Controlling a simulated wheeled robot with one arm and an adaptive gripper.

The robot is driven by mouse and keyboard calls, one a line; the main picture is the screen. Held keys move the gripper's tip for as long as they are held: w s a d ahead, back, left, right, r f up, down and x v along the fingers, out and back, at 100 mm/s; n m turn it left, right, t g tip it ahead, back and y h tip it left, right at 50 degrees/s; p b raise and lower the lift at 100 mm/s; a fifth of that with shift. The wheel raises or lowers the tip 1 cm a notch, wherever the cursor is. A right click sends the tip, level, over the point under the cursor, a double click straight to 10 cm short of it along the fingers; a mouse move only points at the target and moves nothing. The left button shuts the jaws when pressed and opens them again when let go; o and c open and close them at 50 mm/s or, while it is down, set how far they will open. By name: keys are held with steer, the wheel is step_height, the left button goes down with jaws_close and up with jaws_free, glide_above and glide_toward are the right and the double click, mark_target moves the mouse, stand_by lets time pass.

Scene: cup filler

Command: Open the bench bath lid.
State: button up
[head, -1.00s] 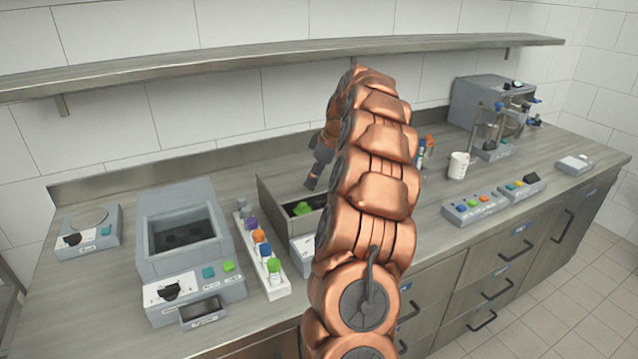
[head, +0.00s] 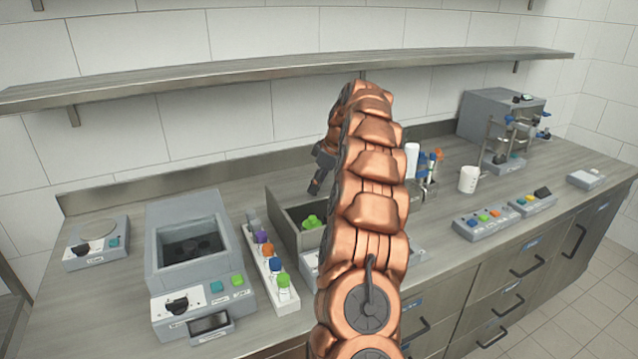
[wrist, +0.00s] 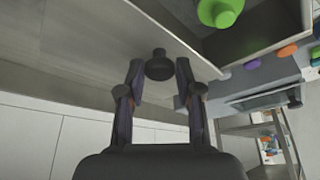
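An open grey box (head: 284,226), seemingly the bench bath, stands on the bench just left of my arm. A bright green item (head: 312,222) sits inside and also shows in the wrist view (wrist: 219,10). My gripper (head: 316,190) is over the box's back part. In the wrist view, my gripper (wrist: 160,68) is open, its fingers on either side of a round black knob (wrist: 159,64) with small gaps. A flat light-grey panel (wrist: 105,38), seemingly the lid, lies behind the knob, beside the box opening. The box's right part is hidden by my arm in the head view.
A white rack (head: 262,268) of colour-capped bottles stands left of the box. Left of it are a grey unit with an open well (head: 165,275) and a small plate device (head: 97,243). A white mug (head: 468,179) stands right. A shelf (head: 230,82) runs above.

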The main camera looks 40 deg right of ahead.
steer(key=o, duration=0.4)
steer(key=shift+r, duration=0.1)
steer(key=v, duration=0.7)
steer(key=shift+s+d+r, duration=0.1)
stand_by(0.5)
